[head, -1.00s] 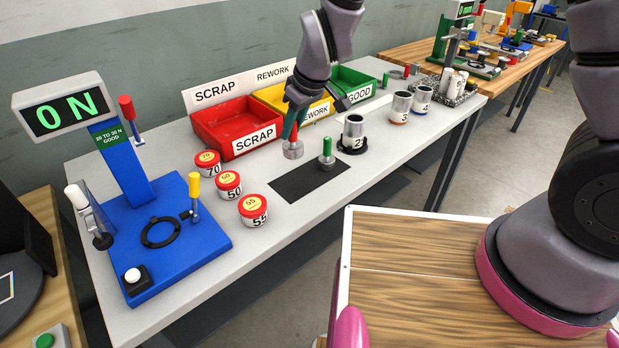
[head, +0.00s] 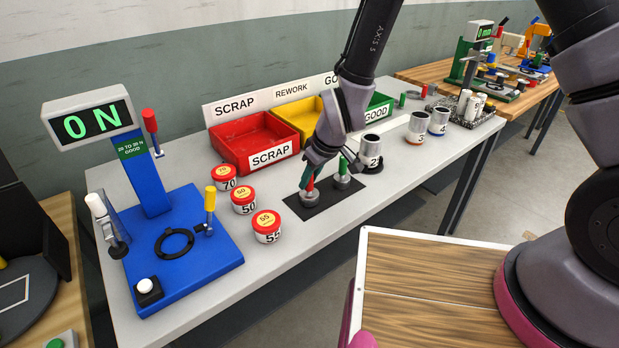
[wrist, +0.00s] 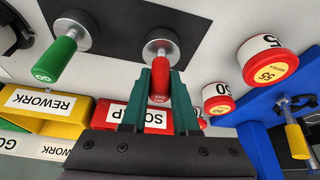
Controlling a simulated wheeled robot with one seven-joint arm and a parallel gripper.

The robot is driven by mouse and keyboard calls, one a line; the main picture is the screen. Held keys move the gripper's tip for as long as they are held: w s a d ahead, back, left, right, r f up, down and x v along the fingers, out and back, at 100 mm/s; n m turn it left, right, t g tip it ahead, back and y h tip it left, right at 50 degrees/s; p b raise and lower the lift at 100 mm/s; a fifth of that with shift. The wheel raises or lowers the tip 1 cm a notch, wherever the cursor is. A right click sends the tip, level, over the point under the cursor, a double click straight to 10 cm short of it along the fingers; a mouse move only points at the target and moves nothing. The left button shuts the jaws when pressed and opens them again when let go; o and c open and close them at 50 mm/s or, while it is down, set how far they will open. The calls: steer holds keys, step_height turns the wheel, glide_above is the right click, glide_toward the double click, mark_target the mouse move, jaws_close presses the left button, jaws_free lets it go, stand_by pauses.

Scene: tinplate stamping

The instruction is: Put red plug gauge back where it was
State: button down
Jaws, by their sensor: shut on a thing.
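The red plug gauge (head: 310,186) has a red handle and a round metal base. My gripper (head: 311,172) is shut on its handle from above. The gauge is upright over the left part of the black mat (head: 329,206), its base at or very close to the mat; I cannot tell if it touches. In the wrist view the red handle (wrist: 160,86) is between the green fingers of my gripper (wrist: 160,72), with the metal base over the mat. The green plug gauge (head: 342,174) stands on the mat to the right; it also shows in the wrist view (wrist: 62,52).
Red-lidded tins (head: 267,227) stand left of the mat. A blue force tester (head: 190,260) is further left. The red scrap bin (head: 240,150) is behind, and an open tin marked 2 (head: 372,150) stands at the mat's right. The table front is clear.

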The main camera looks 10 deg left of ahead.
steer(key=c, duration=0.7)
jaws_free()
steer(key=shift+f, duration=0.1)
steer(key=v, duration=1.2)
steer(key=shift+a, duration=0.1)
steer(key=w+d+r+m+t, duration=0.1)
steer(key=w+d+r+m, duration=0.25)
steer(key=d+r, duration=0.6)
steer(key=w+d+r+m+t, duration=0.1)
steer(key=w+d+r+m, duration=0.25)
steer(key=d+r, duration=0.6)
steer(key=s+d+r+m+t, duration=0.1)
steer(key=s+d+r+m, duration=0.2)
steer(key=d, duration=0.2)
steer(key=s+d+r+m+t+h, duration=0.1)
steer(key=s+d+r+m, duration=0.2)
steer(key=d, duration=0.2)
steer(key=s+d+r+m+h, duration=0.1)
steer(key=s+d+r+m, duration=0.1)
steer(key=s+d+r, duration=0.2)
steer(key=shift+s+d+m+t, duration=0.1)
steer(key=shift+d+m+t, duration=0.3)
steer(key=shift+d, duration=0.1)
